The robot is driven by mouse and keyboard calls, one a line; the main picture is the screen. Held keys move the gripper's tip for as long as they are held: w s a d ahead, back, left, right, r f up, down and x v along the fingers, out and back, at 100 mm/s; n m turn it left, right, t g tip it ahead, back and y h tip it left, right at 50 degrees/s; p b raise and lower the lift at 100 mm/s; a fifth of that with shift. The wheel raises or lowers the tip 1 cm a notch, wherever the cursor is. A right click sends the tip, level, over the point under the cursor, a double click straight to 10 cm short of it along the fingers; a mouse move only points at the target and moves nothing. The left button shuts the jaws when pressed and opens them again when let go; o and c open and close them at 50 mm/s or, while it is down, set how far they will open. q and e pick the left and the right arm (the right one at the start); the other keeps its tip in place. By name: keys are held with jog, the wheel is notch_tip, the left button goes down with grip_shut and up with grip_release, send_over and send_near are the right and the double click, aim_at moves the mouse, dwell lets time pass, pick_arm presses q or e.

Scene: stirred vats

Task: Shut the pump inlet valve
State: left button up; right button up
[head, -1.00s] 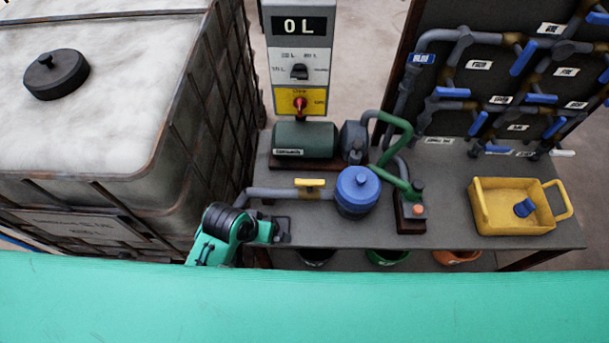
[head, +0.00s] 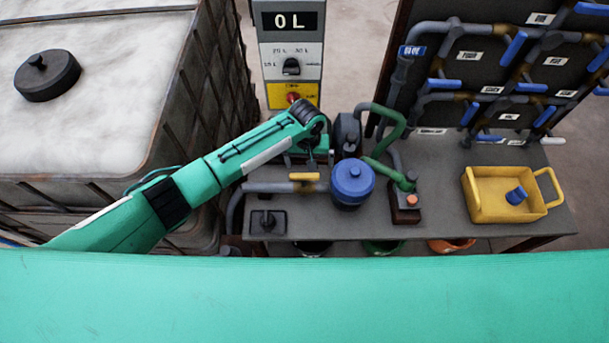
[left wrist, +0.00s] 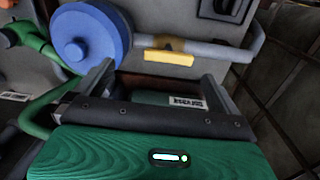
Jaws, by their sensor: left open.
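The pump inlet valve's yellow handle (head: 304,177) sits on the grey pipe (head: 270,187) left of the blue round housing (head: 352,181). The handle lies along the pipe; it also shows in the left wrist view (left wrist: 168,58). My left gripper (head: 311,160) is above the bench just behind the handle, pointing down. In the left wrist view its fingers (left wrist: 158,75) are spread, with the handle beyond their tips and nothing held. The labelled green pump body (left wrist: 150,97) shows between the fingers; in the head view my arm mostly hides it. My right gripper is not in view.
A control box (head: 291,50) reading 0 L stands behind the pump. A caged tank (head: 100,110) is on the left. Green hose (head: 385,140), a yellow tray (head: 480,205) and a board of blue-handled valves (head: 465,60) are to the right.

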pick_arm(q)
jog(key=w+a, duration=0.1)
jog(key=w, duration=0.1)
send_over(304, 175)
jog(key=shift+n+y, duration=0.3)
notch_tip(304, 175, down, 5)
jog(key=shift+d, duration=0.1)
notch_tip(304, 175, down, 6)
jog(key=b, duration=0.5)
jog(key=shift+f, duration=0.15)
jog(key=shift+f+b, duration=1.05)
jog(key=shift+b, duration=0.1)
jog(key=c, duration=0.7)
